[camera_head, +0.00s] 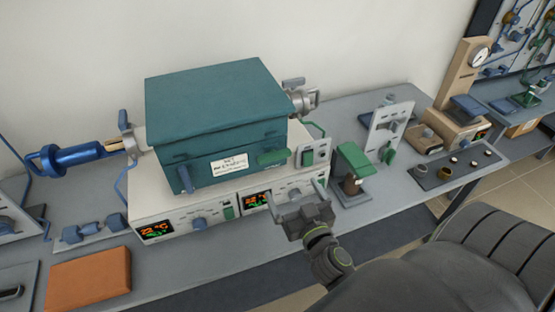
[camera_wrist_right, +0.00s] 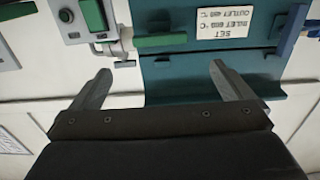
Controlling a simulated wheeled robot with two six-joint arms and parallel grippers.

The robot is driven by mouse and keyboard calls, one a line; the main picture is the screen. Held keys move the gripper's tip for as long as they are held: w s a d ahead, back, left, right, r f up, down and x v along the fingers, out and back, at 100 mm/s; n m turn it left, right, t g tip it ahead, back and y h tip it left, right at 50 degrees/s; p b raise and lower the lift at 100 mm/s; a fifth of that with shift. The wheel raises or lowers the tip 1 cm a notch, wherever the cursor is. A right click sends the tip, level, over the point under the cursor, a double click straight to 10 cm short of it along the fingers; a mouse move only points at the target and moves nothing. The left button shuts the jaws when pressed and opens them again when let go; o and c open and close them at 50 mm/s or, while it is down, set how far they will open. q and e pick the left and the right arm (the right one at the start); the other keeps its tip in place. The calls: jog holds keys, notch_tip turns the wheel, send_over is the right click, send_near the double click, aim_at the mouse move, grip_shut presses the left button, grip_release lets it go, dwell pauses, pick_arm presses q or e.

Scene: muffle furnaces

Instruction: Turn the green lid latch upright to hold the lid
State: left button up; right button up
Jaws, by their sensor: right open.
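The teal furnace box (camera_head: 213,105) stands on a pale control unit, its lid lying flat on top. The green lid latch (camera_head: 272,157) is a bar lying about level at the right end of the box's front. It also shows in the upside-down right wrist view (camera_wrist_right: 160,43), still lying level. My right gripper (camera_head: 301,203) is in front of the control unit, below the latch and a little to its right. In the right wrist view its two fingers (camera_wrist_right: 162,85) are wide apart with nothing between them, and the latch is beyond them, not touched. My left gripper is not in view.
A blue latch (camera_head: 185,177) hangs at the box's front left. A label (camera_head: 229,164) is between the latches. A green-topped stand (camera_head: 353,160) is close to the right of my gripper. An orange block (camera_head: 88,279) lies at the bench's front left.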

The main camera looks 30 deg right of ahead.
aim_at(276, 159)
jog(key=p+x, duration=0.2)
jog(key=x, duration=0.9)
jog(key=shift+w, duration=0.25)
jog(key=c, duration=0.8)
